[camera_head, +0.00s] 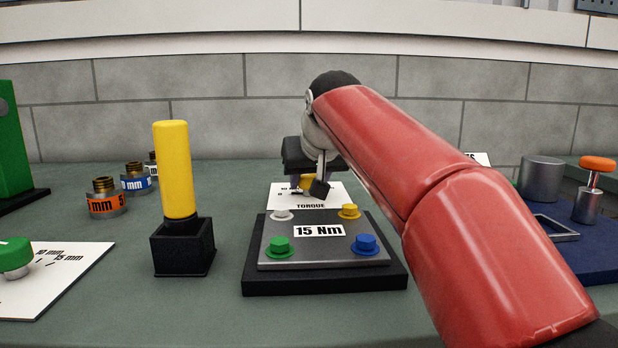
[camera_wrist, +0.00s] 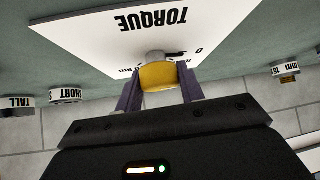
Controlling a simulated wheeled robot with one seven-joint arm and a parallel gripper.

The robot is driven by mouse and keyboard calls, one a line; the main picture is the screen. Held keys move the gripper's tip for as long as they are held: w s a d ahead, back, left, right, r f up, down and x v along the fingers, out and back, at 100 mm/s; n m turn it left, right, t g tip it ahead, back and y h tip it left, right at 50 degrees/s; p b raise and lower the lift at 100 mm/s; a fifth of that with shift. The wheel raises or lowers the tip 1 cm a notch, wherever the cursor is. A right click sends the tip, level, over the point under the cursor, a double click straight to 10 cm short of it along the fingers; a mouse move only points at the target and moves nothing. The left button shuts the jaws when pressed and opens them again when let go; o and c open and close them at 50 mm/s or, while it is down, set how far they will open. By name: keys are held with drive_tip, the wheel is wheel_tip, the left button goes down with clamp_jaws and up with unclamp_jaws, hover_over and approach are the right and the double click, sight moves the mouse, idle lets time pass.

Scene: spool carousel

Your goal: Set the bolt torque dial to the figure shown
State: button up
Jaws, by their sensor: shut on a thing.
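The torque dial has a yellow knob (camera_wrist: 158,76) on a white card marked TORQUE (camera_wrist: 120,35). My gripper (camera_wrist: 158,88) is shut on the yellow knob, with a purple finger on each side of it. In the head view my gripper (camera_head: 312,185) reaches down over the card (camera_head: 335,192), and the knob is mostly hidden behind it. The dial's pointer and most scale figures are hidden or too small to read; a 0 shows near the knob in the wrist view. A plate reading 15 Nm (camera_head: 319,231) sits on the grey panel in front of the dial.
The panel carries green (camera_head: 279,246), blue (camera_head: 366,244), yellow (camera_head: 349,211) and white buttons. A yellow cylinder (camera_head: 174,170) stands in a black holder at left. Labelled spools (camera_head: 105,199) stand behind it. A green-knobbed dial (camera_head: 15,257) is at front left. An orange-topped plunger (camera_head: 597,170) is at right.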

drive_tip(key=m+h+p, duration=0.1)
drive_tip(key=m+h, duration=0.1)
drive_tip(key=shift+a+r+m, duration=0.1)
drive_tip(key=shift+m, duration=0.3)
drive_tip(key=m+h+p, duration=0.3)
drive_tip(key=m, duration=0.1)
drive_tip(key=shift+g+h, duration=0.3)
drive_tip(key=shift+g, duration=0.1)
drive_tip(key=m+g+h, duration=0.1)
drive_tip(key=m, duration=0.1)
drive_tip(key=m+g+h+p, duration=0.1)
drive_tip(key=m+h, duration=0.1)
drive_tip(key=m, duration=0.1)
drive_tip(key=shift+p, duration=0.3)
drive_tip(key=shift+m, duration=0.4)
drive_tip(key=o, duration=1)
drive_tip(key=shift+g, duration=0.3)
